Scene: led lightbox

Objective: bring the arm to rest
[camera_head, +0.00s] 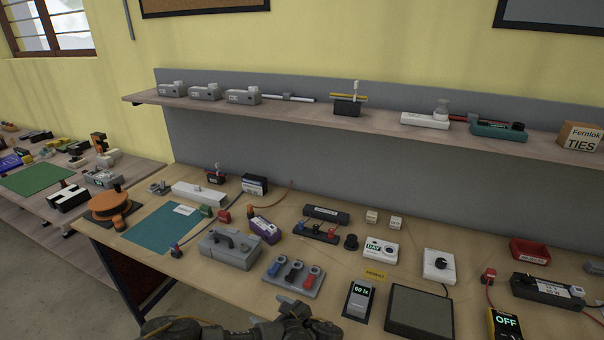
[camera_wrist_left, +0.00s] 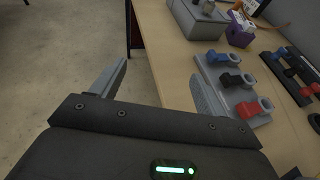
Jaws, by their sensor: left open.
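My left arm comes in at the bottom edge of the head view, with the left gripper (camera_head: 296,311) low at the front edge of the workbench (camera_head: 345,235). In the left wrist view the left gripper (camera_wrist_left: 158,88) is open, with its two grey fingers well apart. Nothing is between the fingers; bare floor and the bench edge show beyond them. The right finger appears close to a grey rack with blue, black and red pieces (camera_wrist_left: 232,88), but I cannot tell whether they touch. My right gripper is not in view.
The grey rack (camera_head: 272,283) stands beside a grey box (camera_head: 229,249). A meter reading 60 lx (camera_head: 358,300) and a dark panel (camera_head: 419,312) lie to the right. A shelf (camera_head: 330,112) with devices runs above the bench. Open floor (camera_wrist_left: 60,60) lies left of the bench.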

